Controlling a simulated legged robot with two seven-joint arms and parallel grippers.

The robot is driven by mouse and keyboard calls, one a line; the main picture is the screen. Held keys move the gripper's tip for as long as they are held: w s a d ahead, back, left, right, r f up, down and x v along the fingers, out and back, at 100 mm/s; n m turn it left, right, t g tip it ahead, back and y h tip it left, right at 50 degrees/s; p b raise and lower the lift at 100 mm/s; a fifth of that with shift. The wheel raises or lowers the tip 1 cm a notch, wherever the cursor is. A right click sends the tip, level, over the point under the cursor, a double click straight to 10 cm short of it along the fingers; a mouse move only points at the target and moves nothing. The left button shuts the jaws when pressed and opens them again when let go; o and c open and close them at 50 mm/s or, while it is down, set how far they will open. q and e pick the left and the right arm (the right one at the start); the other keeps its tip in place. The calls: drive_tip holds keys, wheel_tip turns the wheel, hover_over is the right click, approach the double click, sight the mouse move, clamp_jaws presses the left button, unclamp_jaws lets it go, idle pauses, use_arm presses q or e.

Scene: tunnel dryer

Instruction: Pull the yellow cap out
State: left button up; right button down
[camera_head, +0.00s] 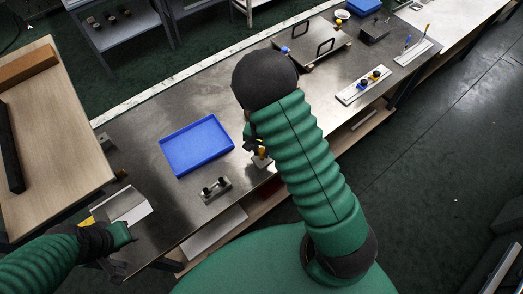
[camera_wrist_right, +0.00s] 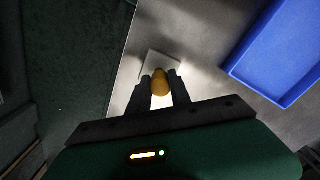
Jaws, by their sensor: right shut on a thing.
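The yellow cap (camera_wrist_right: 160,84) sits between the two dark fingers of my right gripper (camera_wrist_right: 159,90) in the right wrist view, with a finger against each side. In the head view the yellow cap (camera_head: 263,151) shows small, beside my green right arm, above a small pale block (camera_head: 262,161) near the table's front edge. A pale plate (camera_wrist_right: 163,66) lies under the cap in the wrist view. I cannot tell whether the cap is still seated in the block. My left gripper (camera_head: 112,262) is low at the left, by a grey and white box; its fingers are not clear.
A blue tray (camera_head: 196,146) lies left of the cap on the metal table (camera_head: 150,150). A small metal fixture with black knobs (camera_head: 215,190) stands in front of it. A white holder with blue and yellow caps (camera_head: 363,87) is farther right. My right arm covers the table's middle.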

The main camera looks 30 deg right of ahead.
sight(262, 151)
drive_tip(key=shift+r+p, duration=0.4)
drive_tip(key=shift+r, duration=0.2)
wheel_tip(262, 151, up, 4)
drive_tip(key=p, duration=0.3)
drive_tip(key=shift+p, duration=0.4)
drive_tip(key=shift+s, duration=0.1)
drive_tip(key=shift+f, duration=0.1)
